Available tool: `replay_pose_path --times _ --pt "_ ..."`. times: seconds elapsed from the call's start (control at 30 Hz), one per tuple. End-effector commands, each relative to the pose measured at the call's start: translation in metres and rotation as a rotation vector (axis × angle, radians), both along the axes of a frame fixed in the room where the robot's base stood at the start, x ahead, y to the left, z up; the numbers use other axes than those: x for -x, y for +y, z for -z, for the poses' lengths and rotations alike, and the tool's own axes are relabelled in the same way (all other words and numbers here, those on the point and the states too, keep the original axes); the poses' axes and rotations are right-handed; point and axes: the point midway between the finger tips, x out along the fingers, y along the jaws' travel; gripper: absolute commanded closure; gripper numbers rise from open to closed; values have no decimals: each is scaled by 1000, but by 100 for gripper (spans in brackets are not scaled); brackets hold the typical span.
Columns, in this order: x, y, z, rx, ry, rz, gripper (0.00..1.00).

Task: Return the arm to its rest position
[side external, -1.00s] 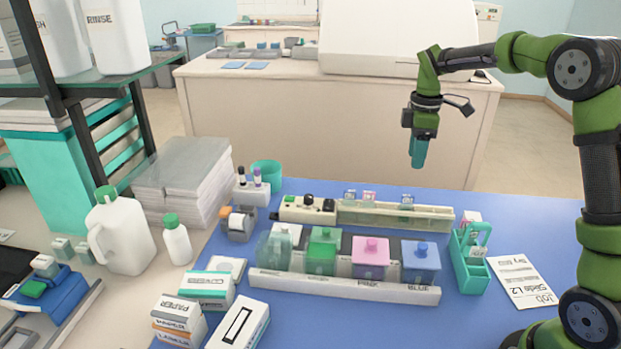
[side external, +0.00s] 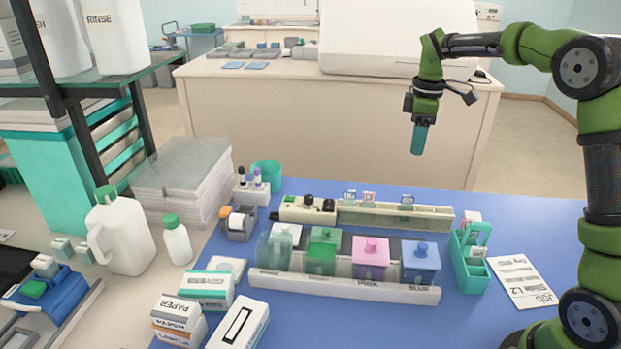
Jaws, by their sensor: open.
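My gripper (side external: 418,142) hangs pointing down in the air, high above the far right part of the blue mat (side external: 540,220). Its teal fingers overlap each other from this side, and nothing shows between or below them. My green and black arm reaches in from the right edge of the view. The gripper is well clear of the staining jars below it: a green one (side external: 322,255), a pink one (side external: 371,258) and a blue one (side external: 421,262).
A long tray (side external: 430,217) with several slides stands behind the jars. A teal rack (side external: 470,270) and a job sheet (side external: 524,280) lie to the right. Boxes (side external: 240,322), a white jug (side external: 122,238) and a bottle (side external: 177,243) stand left. The air around my gripper is free.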

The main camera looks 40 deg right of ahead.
Motion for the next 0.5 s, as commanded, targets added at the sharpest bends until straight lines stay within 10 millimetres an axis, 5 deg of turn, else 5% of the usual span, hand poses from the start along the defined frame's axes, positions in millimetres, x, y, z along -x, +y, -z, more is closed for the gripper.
replay_pose_path --times 0.27,0.5 --pt "46 53 -3 -76 -134 490 56" --pt "116 119 -16 -249 -300 854 56"
